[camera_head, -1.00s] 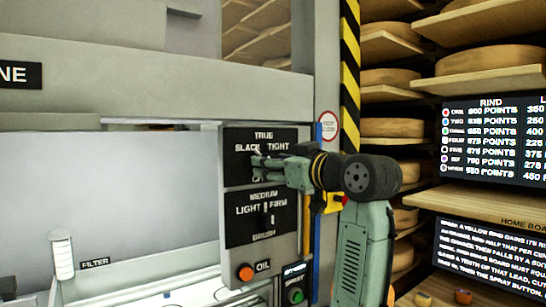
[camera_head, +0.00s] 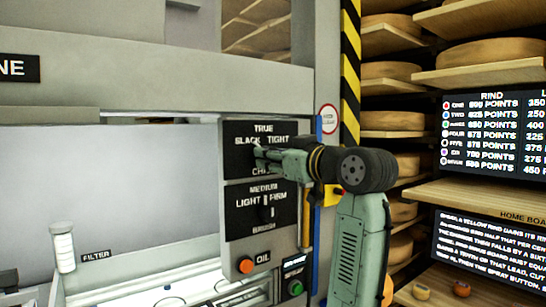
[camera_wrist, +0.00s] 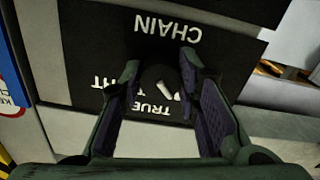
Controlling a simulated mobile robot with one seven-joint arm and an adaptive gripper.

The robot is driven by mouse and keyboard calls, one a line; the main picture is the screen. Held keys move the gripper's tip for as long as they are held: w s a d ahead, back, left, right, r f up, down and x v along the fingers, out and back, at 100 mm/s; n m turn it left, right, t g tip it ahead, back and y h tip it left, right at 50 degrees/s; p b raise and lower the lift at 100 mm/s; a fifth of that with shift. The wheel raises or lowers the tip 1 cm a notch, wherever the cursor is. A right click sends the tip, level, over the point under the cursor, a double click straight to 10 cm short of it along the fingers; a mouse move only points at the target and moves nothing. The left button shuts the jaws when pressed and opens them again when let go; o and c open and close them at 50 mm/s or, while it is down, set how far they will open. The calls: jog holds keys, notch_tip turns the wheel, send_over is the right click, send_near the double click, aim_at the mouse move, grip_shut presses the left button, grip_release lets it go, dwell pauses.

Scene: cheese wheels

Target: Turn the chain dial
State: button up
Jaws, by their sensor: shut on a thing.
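The chain dial (camera_wrist: 163,90) sits on the upper black panel (camera_wrist: 90,45), whose TRUE, TIGHT and CHAIN labels read upside down in the wrist view. Its white pointer mark slants between my fingers. In the head view the same panel (camera_head: 238,172) also shows SLACK, and the dial is mostly hidden by my gripper (camera_head: 260,157). My gripper (camera_wrist: 161,62) is at the panel, with one finger on either side of the dial, shut on it. The fingers hide parts of the SLACK and TIGHT labels.
Below is a second panel (camera_head: 240,222) marked LIGHT, MEDIUM, FIRM and BRUSH, with a dial. An orange OIL button (camera_head: 246,265) and a green button (camera_head: 295,288) are lower. A striped post (camera_head: 350,75) and cheese shelves (camera_head: 480,75) stand at right.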

jog(key=shift+c, duration=0.5)
jog(key=shift+m, duration=4.3)
jog(key=shift+f, duration=0.1)
jog(key=o, duration=1.1)
jog(key=shift+o, duration=0.2)
jog(key=shift+s, duration=0.1)
